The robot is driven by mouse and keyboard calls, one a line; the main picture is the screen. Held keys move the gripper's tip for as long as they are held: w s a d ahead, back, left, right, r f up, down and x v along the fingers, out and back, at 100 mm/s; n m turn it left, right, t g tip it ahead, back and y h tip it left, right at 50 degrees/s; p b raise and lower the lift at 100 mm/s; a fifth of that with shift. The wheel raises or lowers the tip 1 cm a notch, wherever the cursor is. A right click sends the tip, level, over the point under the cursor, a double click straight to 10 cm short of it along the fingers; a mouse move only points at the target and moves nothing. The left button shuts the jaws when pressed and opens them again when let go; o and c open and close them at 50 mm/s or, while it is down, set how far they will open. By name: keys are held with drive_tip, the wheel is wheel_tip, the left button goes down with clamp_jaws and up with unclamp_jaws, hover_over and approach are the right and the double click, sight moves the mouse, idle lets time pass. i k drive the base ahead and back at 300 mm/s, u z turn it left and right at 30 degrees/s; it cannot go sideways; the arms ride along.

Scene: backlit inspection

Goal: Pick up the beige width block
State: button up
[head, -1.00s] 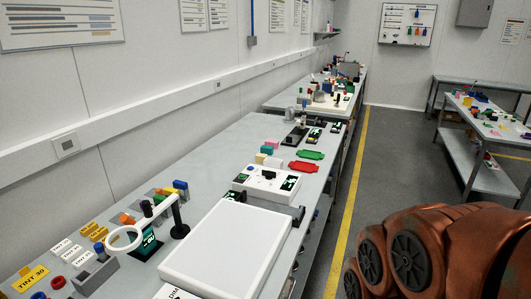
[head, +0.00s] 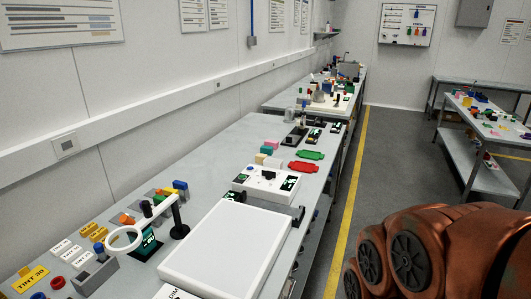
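A small beige block (head: 261,158) stands on the long grey bench, behind the white control box. It looks like the beige width block, but it is small and far off here. A white block (head: 273,163) stands close on its right, a yellow block (head: 266,150) just behind it and a pink block (head: 272,143) farther back. My gripper is outside the head view. Only copper-coloured links of my arm show at the lower right, well apart from the blocks.
The white control box (head: 257,184) and a large white light panel (head: 226,252) fill the nearer bench. A ring magnifier (head: 124,239) stands at the left. Red (head: 304,167) and green (head: 311,155) trays lie right of the blocks. The aisle floor (head: 385,150) is clear.

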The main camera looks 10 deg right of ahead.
sight(260, 158)
drive_tip(key=z, duration=1.5)
drive_tip(key=i, duration=1.35)
drive_tip(key=u, duration=2.95)
drive_tip(key=i, duration=0.5)
drive_tip(key=z, duration=0.1)
